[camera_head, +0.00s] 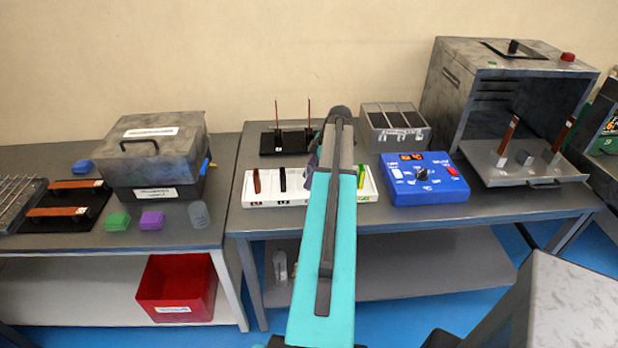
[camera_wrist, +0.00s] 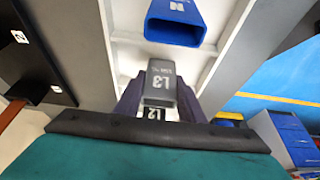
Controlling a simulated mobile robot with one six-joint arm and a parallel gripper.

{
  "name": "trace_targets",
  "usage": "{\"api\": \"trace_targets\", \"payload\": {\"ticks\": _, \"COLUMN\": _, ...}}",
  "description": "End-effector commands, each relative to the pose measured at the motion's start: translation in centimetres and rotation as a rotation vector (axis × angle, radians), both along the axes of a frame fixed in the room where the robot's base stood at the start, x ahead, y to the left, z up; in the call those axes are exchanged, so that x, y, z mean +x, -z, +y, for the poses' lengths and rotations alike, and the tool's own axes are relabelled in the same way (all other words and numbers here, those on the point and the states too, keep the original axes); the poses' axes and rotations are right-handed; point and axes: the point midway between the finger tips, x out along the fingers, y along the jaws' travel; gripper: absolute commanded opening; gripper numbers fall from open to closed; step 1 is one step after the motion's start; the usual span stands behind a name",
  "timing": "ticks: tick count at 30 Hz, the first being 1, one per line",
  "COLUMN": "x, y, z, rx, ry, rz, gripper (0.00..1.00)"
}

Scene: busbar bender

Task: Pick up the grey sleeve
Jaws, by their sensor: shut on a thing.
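The grey sleeve (camera_wrist: 160,78), marked L3, is between the two dark purple fingers of my gripper (camera_wrist: 160,88) in the wrist view. The fingers press on its left and right sides. The sleeve is over the white rack (camera_head: 268,201); I cannot tell whether its lower end is still in the rack. In the head view my teal arm hides the grey sleeve and most of the gripper.
In the rack, a blue sleeve (camera_wrist: 175,22) marked N is close by. A brown sleeve (camera_head: 256,181), black sleeve (camera_head: 282,179) and yellow-green sleeve (camera_head: 360,176) stand there too. A blue control box (camera_head: 424,178) is to the right. A black base (camera_head: 285,141) with two rods stands behind.

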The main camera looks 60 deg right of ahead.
Motion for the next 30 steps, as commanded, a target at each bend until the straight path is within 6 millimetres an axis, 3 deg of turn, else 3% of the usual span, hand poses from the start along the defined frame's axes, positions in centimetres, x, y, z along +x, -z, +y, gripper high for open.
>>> {"api": "trace_targets", "payload": {"ticks": 8, "x": 0.0, "y": -1.5, "z": -0.1, "rx": -0.001, "ry": -0.001, "rz": -0.001, "gripper": 0.15}}
{"api": "trace_targets", "payload": {"ticks": 24, "x": 0.0, "y": -7.9, "z": -0.1, "rx": -0.002, "ry": 0.001, "rz": -0.001, "gripper": 0.15}}
{"api": "trace_targets", "payload": {"ticks": 30, "x": 0.0, "y": -9.4, "z": -0.1, "rx": 0.000, "ry": 0.000, "rz": 0.000, "gripper": 0.15}}
